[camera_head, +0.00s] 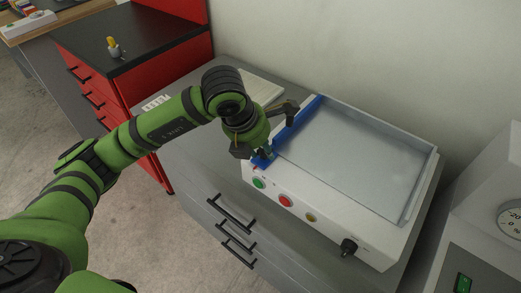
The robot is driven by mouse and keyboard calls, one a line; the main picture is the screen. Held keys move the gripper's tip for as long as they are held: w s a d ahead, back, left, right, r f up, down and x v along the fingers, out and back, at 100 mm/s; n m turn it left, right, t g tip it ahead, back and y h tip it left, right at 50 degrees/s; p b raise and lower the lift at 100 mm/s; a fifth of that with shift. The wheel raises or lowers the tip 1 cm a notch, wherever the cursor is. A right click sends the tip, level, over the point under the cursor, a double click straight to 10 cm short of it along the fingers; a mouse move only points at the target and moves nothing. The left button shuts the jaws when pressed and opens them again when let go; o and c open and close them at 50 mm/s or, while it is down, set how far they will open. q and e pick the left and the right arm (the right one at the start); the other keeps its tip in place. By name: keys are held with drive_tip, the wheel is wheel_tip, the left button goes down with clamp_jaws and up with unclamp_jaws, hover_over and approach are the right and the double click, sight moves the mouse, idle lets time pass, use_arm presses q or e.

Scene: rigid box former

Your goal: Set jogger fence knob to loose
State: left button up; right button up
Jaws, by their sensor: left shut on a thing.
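The jogger is a white box with a shallow grey tray (355,150), and a blue fence (298,124) runs along the tray's left side. My left gripper (264,153) comes down from above onto the front end of the blue fence, near the tray's front left corner. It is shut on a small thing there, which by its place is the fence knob. The gripper hides most of the knob, so its setting cannot be read. My right gripper is not in view.
The jogger's front panel carries a green button (259,183), a red button (285,201), a yellow button (310,217) and a black dial (349,247). A red drawer cabinet (170,75) stands behind at left. A white machine with a gauge (510,218) is at right.

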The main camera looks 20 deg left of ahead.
use_arm(q)
drive_tip(key=shift+s+d+f+n+y+b, duration=0.15)
drive_tip(key=shift+n+y+b, duration=0.3)
drive_tip(key=shift+n, duration=0.45)
drive_tip(key=o, duration=1.1)
drive_tip(key=shift+r, duration=0.2)
drive_tip(key=shift+r, duration=0.3)
drive_tip(key=v, duration=1.1)
